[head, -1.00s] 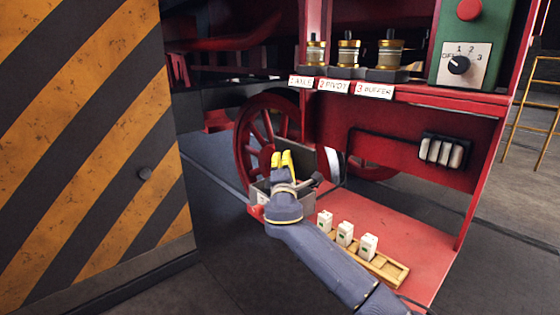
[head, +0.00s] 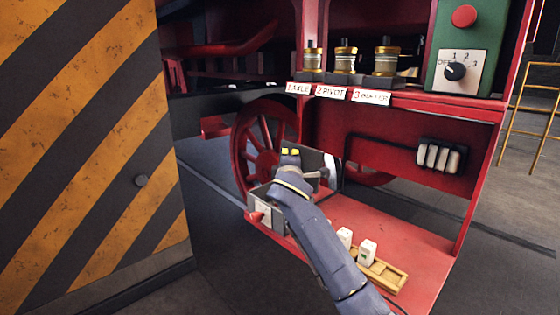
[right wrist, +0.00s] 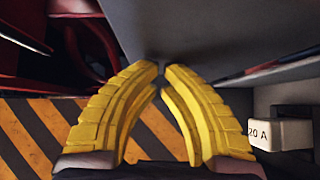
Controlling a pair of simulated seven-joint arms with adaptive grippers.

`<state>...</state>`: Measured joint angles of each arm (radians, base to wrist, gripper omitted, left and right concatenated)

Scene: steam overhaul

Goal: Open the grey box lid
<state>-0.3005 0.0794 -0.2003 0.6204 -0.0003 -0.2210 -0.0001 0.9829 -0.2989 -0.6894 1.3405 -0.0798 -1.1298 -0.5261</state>
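My right gripper (head: 290,152) is above the box in front of this panel, and my forearm hides part of the box. In the right wrist view its yellow fingers (right wrist: 162,72) are drawn nearly together, with a narrow gap and nothing clearly between them. A grey surface (right wrist: 225,35) lies close beyond the tips; contact cannot be told. My left gripper is out of view.
White blocks (head: 368,251) stand on a wooden rack (head: 390,277) at the shelf's front; one marked 20 A (right wrist: 280,134) shows in the right wrist view. Brass pots (head: 345,60) stand on the upper ledge. A striped panel (head: 90,150) stands left. The shelf's right part is clear.

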